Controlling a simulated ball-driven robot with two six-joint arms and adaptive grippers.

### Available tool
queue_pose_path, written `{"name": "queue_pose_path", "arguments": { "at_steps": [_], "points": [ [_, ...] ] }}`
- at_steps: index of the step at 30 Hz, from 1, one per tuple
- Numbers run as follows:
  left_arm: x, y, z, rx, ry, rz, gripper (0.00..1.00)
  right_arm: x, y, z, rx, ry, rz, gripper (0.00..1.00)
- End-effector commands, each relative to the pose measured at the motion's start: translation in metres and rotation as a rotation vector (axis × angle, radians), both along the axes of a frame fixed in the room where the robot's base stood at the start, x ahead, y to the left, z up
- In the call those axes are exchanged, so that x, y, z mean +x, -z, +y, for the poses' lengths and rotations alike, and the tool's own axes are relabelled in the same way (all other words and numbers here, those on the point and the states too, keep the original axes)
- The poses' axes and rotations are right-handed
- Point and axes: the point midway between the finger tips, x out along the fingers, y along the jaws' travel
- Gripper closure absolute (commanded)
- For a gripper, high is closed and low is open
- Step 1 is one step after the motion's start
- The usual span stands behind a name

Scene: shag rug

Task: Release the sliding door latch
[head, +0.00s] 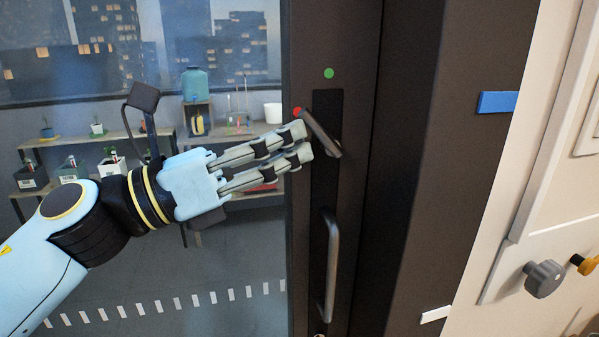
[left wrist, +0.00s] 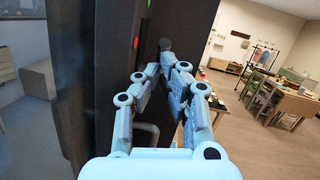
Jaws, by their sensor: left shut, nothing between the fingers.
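The latch lever (head: 322,134) is a dark metal bar on the black plate of the sliding door's dark frame (head: 305,40). It slants, with its upper left end beside a red dot (head: 297,111); a green dot (head: 329,73) is higher up. My left gripper (head: 305,142) is shut and empty, its fingertips at the lever's left side. I cannot tell whether they touch it. In the left wrist view the fingers (left wrist: 165,72) point toward a dark rounded end (left wrist: 165,45), probably the lever's. My right gripper is out of view.
A vertical pull handle (head: 331,265) stands out below the lever. The glass pane (head: 150,290) is left of the frame, with shelves behind it. A pale wall panel with a grey knob (head: 543,279) is at right. The left wrist view shows a room with a table (left wrist: 297,104).

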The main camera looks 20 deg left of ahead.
Motion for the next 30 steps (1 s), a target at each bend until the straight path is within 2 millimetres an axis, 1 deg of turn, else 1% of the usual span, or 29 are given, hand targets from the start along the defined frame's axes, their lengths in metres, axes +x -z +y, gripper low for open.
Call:
{"name": "queue_pose_path", "arguments": {
  "at_steps": [3, 13, 21, 30],
  "points": [
    [0.001, -0.009, -0.001, -0.001, -0.001, -0.002, 1.00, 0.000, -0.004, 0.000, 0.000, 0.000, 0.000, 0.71],
    [0.004, -0.024, -0.006, -0.002, 0.000, -0.001, 1.00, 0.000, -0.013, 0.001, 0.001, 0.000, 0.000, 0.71],
    [0.005, -0.029, -0.008, -0.001, 0.000, -0.001, 1.00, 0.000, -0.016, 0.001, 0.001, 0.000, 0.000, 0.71],
    [0.006, -0.030, -0.009, -0.001, 0.000, -0.001, 1.00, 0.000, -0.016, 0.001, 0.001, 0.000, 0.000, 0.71]
  ]
}}
